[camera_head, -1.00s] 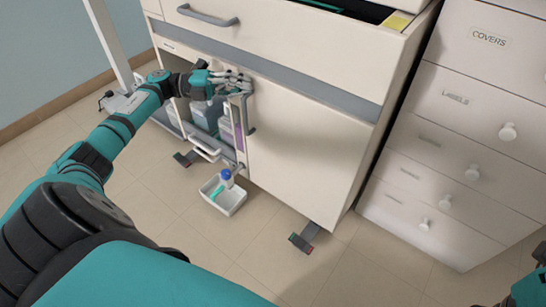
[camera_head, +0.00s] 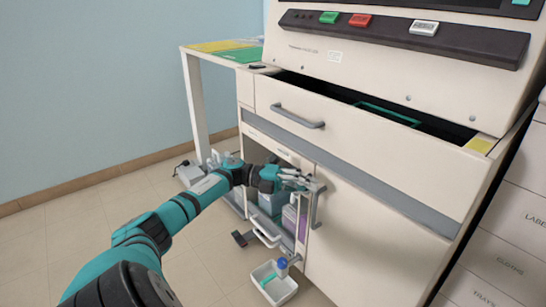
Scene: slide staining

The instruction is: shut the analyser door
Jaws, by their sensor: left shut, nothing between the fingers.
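The analyser (camera_head: 400,130) is a large off-white cabinet. Its lower front has a plain door panel (camera_head: 365,245) with a vertical grey handle (camera_head: 318,207) at its left edge. Left of the handle the lower bay is uncovered, showing bottles inside (camera_head: 290,218). I cannot tell exactly how far the panel stands from the frame. My left gripper (camera_head: 306,183) is shut and empty, in front of the bay's upper right corner, close to the top of the handle. Whether it touches the handle is unclear. My right gripper is out of view.
A drawer (camera_head: 360,150) above the door is pulled out. A pull-out tray handle (camera_head: 265,238) sticks out low in the bay. A white bin (camera_head: 262,272) with a blue-capped bottle (camera_head: 282,264) stands on the floor. Labelled drawers (camera_head: 500,250) stand at the right.

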